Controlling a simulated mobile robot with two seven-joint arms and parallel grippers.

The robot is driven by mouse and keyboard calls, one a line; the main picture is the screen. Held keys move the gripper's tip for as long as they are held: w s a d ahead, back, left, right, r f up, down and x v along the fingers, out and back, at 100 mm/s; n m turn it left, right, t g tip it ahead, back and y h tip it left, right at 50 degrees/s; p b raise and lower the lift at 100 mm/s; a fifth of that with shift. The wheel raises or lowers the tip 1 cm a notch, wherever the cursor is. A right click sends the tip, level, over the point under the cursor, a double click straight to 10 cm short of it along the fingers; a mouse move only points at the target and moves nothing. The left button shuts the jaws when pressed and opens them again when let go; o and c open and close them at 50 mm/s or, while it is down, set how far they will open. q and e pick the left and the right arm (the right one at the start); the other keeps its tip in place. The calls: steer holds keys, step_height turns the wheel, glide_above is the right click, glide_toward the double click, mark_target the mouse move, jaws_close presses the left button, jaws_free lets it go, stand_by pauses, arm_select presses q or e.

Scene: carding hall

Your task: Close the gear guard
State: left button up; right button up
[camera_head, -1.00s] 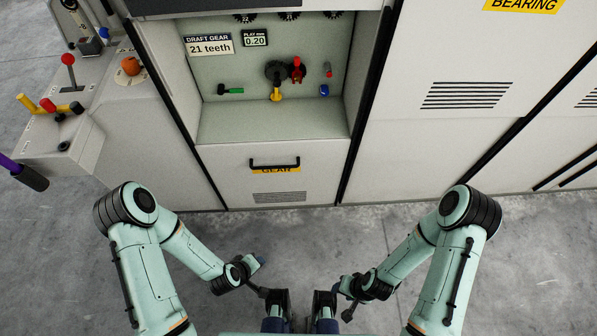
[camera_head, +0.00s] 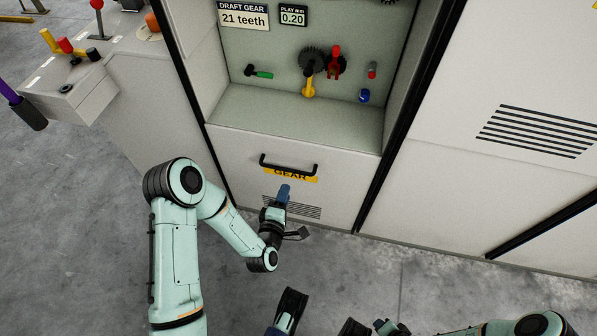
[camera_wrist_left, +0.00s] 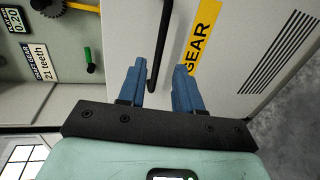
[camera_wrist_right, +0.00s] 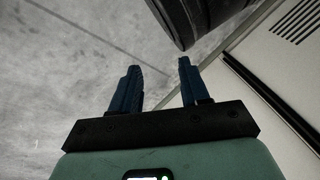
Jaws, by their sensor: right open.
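The gear guard (camera_head: 237,152) is a pale panel with a yellow GEAR label (camera_head: 290,175) and a black bar handle (camera_head: 289,168). It sits low, below an open recess that shows gears. My left gripper (camera_head: 284,191) is just below the handle in the head view. In the left wrist view the left gripper (camera_wrist_left: 157,80) is open, and the handle (camera_wrist_left: 157,65) shows between its fingertips; I cannot tell whether they touch. The yellow label (camera_wrist_left: 203,32) shows past the right finger. My right gripper (camera_wrist_right: 157,82) is open and empty above the floor.
The recess (camera_head: 290,115) holds dark gears (camera_head: 312,60), a yellow-handled part (camera_head: 309,86), a red part (camera_head: 335,62) and a green-handled tool (camera_head: 264,74). A lever console (camera_head: 75,85) stands at left. Grey floor (camera_head: 90,230) is free in front.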

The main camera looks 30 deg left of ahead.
mark_target(293, 170)
arm_select(q)
steer(key=shift+b+x, duration=1.3)
steer(key=shift+x, duration=4.4)
arm_select(e)
steer(key=s+f+g, duration=0.2)
steer(key=s+f, duration=0.2)
steer(key=s, duration=0.1)
steer(key=shift+s+d+f, duration=0.3)
steer(key=shift+d+f, duration=0.1)
steer(key=shift+d, duration=0.05)
arm_select(q)
steer(key=shift+d, duration=0.1)
jaws_close()
